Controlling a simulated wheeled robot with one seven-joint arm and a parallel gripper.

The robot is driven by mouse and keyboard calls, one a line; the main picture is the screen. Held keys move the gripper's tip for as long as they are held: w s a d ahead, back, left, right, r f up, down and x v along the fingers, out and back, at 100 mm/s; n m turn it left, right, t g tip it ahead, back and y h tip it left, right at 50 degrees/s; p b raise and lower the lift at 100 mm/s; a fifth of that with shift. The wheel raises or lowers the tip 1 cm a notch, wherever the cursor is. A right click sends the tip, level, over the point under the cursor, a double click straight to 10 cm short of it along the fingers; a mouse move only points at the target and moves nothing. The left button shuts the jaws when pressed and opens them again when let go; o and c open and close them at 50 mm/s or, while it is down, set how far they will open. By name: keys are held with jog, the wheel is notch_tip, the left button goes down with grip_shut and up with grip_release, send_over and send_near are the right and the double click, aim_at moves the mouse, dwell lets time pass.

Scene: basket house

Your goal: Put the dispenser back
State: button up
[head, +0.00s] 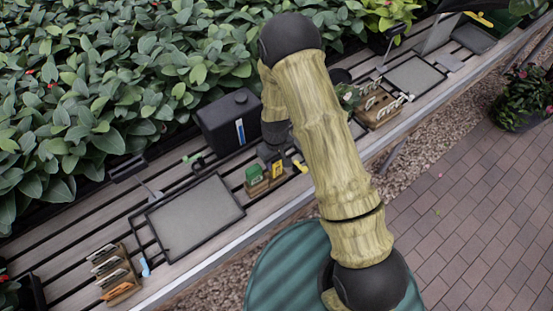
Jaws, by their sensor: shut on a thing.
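My gripper (272,156) is low over the bench, at the rear of a small wooden holder, partly hidden by my own arm. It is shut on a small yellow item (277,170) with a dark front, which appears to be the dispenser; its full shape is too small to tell. The item is at the holder (265,187), beside a green block (254,174) that stands in it. I cannot tell whether the yellow item rests in the holder or hangs just above it. Another yellow piece (300,165) shows to the right.
A black box with a blue strip (228,121) stands behind the holder. A grey framed tray (195,216) lies left of it. Wooden racks (118,276) (379,107) hold several labels. Dense leafy plants (110,95) line the slatted bench's back. Brick paving (480,220) lies in front.

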jog(key=o, duration=0.9)
jog(key=shift+o, duration=0.2)
jog(key=shift+r, duration=0.1)
notch_tip(320, 180, up, 17)
jog(key=b, duration=0.2)
jog(key=shift+b, duration=0.35)
jog(key=shift+d+r, duration=0.15)
